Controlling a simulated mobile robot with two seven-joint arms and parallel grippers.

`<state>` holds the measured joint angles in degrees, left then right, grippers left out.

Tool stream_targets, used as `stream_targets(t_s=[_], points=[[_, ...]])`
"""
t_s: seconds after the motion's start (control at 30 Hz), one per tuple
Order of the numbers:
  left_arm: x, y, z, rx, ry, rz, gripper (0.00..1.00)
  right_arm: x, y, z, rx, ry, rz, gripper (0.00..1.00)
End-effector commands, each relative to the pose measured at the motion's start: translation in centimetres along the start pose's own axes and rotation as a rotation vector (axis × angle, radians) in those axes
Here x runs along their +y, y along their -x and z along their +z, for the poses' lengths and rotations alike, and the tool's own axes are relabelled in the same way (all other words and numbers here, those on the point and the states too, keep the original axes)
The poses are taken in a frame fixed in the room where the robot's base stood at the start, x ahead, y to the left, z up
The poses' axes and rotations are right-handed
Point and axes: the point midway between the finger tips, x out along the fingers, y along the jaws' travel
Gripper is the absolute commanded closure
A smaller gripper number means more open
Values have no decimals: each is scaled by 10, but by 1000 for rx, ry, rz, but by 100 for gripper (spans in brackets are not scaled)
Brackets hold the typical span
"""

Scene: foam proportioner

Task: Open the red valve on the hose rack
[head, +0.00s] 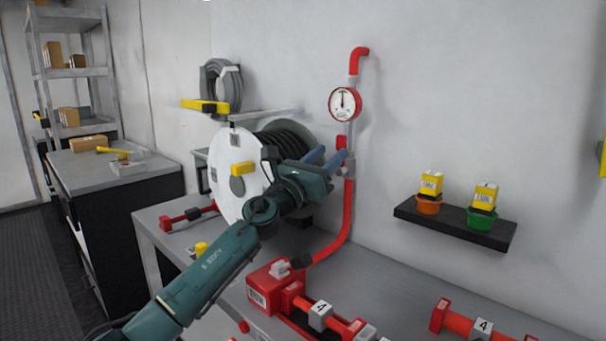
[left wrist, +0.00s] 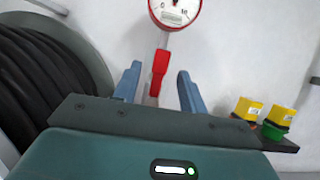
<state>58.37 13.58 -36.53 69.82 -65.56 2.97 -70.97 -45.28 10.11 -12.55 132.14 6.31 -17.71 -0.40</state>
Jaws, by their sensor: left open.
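The red valve handle (left wrist: 160,66) shows in the left wrist view as a short red lever, lying between my two fingers with a gap on each side. It hangs on the pipe below the round gauge (left wrist: 174,12). In the head view the valve handle (head: 341,142) is a small red piece on the red pipe, partly hidden by my fingers. My left gripper (head: 329,161) is open, its blue fingers pointing at the pipe. The hose reel (head: 229,168), with a white disc and black hose, stands just left of the gripper. My right gripper is not in view.
The red pipe (head: 347,205) runs down the wall to a red unit (head: 264,290) on the grey bench (head: 400,290). A black wall shelf (head: 455,222) with yellow boxes is at right. A side cabinet (head: 120,215) stands at left.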

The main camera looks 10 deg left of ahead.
Motion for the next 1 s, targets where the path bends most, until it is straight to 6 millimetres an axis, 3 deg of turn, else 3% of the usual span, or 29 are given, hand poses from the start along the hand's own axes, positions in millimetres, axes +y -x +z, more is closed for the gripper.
stream_targets(t_s=[0.23,0.43,0.63,1.0], points=[[1,54,-1,5,0,0,58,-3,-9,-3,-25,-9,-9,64],[0,84,-1,3,2,0,58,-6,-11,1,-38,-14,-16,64],[0,94,0,1,2,0,58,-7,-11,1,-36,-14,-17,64],[0,94,0,1,2,0,58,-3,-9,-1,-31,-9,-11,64]])
